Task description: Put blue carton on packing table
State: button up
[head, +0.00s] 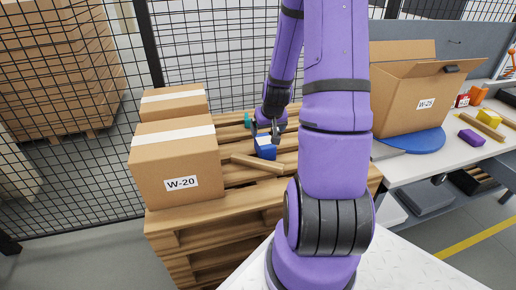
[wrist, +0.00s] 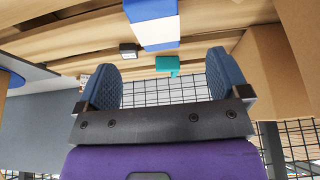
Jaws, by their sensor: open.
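The blue carton (head: 266,153), with a white band, rests on the slatted wooden pallet (head: 170,226) in front of me. It also shows at the top of the wrist view (wrist: 150,14), cut off by the frame edge. My gripper (head: 270,134) is close to the carton, at its far side in the head view. In the wrist view, its two blue padded fingers (wrist: 162,68) are wide apart with nothing held, and the carton lies beyond their tips. The packing table (head: 408,172) is the white-topped bench at the right.
Two cardboard boxes, one marked W-20 (head: 176,165), stand left on the pallet. A brown bar (head: 257,163) lies near the carton, and a teal item (wrist: 168,65) is behind it. An open carton (head: 415,100) on a blue disc and small items occupy the packing table.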

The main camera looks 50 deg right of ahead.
aim_at(265, 141)
jog(key=x, duration=0.5)
jog(key=shift+d+f, duration=0.15)
jog(key=shift+f, duration=0.2)
jog(key=shift+d+x, duration=0.15)
jog(key=shift+x, duration=1.25)
jog(key=shift+d+x, duration=0.1)
jog(key=shift+x, duration=1.25)
jog(key=shift+w+r, duration=0.1)
jog(key=shift+w, duration=0.1)
jog(key=shift+f, duration=0.25)
jog(key=c, duration=1.1)
